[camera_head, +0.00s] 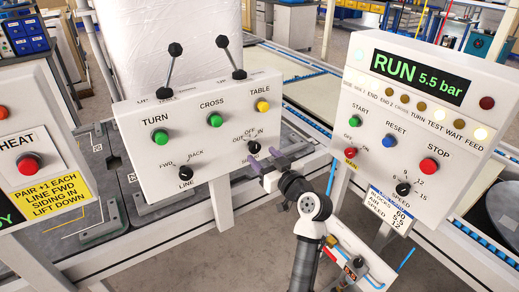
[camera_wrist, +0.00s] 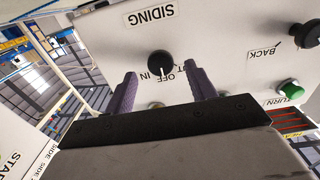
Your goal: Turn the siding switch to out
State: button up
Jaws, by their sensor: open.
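The siding switch (camera_head: 254,147) is a small black knob at the lower right of the white middle panel, under the OUT, OFF and IN marks. In the wrist view the knob (camera_wrist: 161,62) appears upside down, with its SIDING label (camera_wrist: 152,16) above. Its white pointer line faces the OFF/IN marks; I cannot tell which exactly. My gripper (camera_head: 264,160) is open, its purple fingers just in front of the panel near the knob. In the wrist view the open fingers (camera_wrist: 160,80) stand left and right of the knob's line, apart from it, and hide part of the marks.
The same panel (camera_head: 150,115) carries a LINE knob (camera_head: 186,173), green TURN (camera_head: 160,137) and CROSS (camera_head: 214,120) buttons, a yellow TABLE button (camera_head: 262,106) and two levers above. A RUN panel (camera_head: 385,125) stands close right of my arm, a HEAT panel (camera_head: 22,130) at left.

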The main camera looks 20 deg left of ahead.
aim_at(253, 146)
jog(key=shift+x, duration=1.45)
jog(key=shift+c, duration=0.4)
jog(key=c, duration=0.9)
jog(key=shift+f, duration=0.1)
